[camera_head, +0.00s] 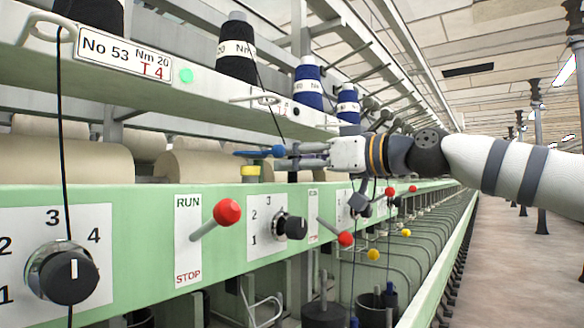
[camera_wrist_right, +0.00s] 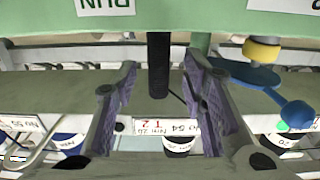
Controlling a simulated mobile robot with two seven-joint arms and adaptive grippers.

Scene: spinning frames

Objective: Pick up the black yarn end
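Black yarn (camera_head: 269,97) runs down from the black cone (camera_head: 237,48) on the upper shelf, past a wire guide, to just above my right gripper (camera_head: 285,158). Its lower end is not clear in the head view. In the right wrist view, upside down, the two fingers of my right gripper (camera_wrist_right: 150,105) stand apart. A dark upright bar (camera_wrist_right: 158,65) shows in the gap between them; I cannot tell whether it is the yarn end. A thin dark line of yarn (camera_wrist_right: 177,98) slants from near it towards a cone (camera_wrist_right: 177,145). My left gripper is out of view.
A blue paddle (camera_head: 262,152) and a yellow knob (camera_head: 250,173) sit close beside my right gripper. The green panel (camera_head: 140,225) carries a red-tipped lever (camera_head: 227,212) and black dials (camera_head: 68,273). Blue cones (camera_head: 308,85) stand farther along the shelf. The aisle (camera_head: 500,260) at right is clear.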

